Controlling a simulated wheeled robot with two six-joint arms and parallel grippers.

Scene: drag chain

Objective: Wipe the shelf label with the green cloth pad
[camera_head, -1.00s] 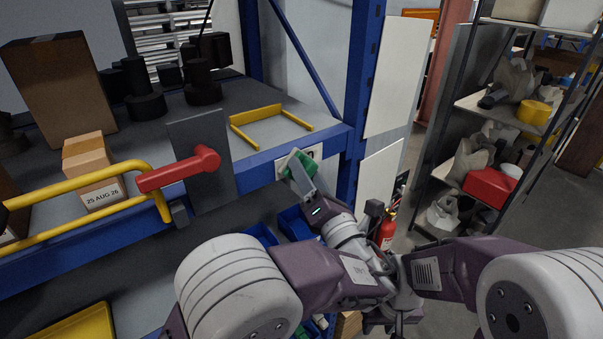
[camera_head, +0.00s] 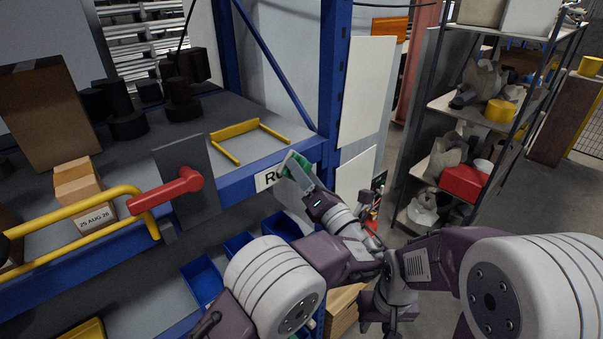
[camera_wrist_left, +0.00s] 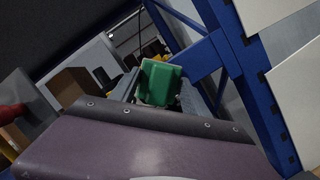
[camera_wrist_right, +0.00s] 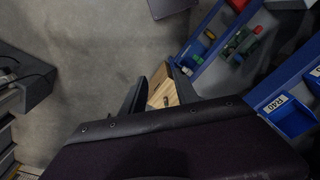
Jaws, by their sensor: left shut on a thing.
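The shelf label (camera_head: 264,181) is a white plate with dark letters on the front of the blue shelf beam. Its left part shows in the head view, and its right part is hidden. My left gripper (camera_head: 300,171) is shut on the green cloth pad (camera_head: 289,163), which lies over the label's right part. Whether it presses on the label cannot be told. The pad also shows in the left wrist view (camera_wrist_left: 159,82). My right gripper (camera_wrist_right: 156,76) is open in the right wrist view, with nothing visibly held; a wooden box shows beyond its fingers.
A red handle (camera_head: 166,190) and a yellow rail (camera_head: 75,211) stand left of the label. A blue upright (camera_head: 331,90) rises to its right. Blue bins (camera_head: 203,281) sit below. A yellow bracket (camera_head: 247,130) lies on the shelf above.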

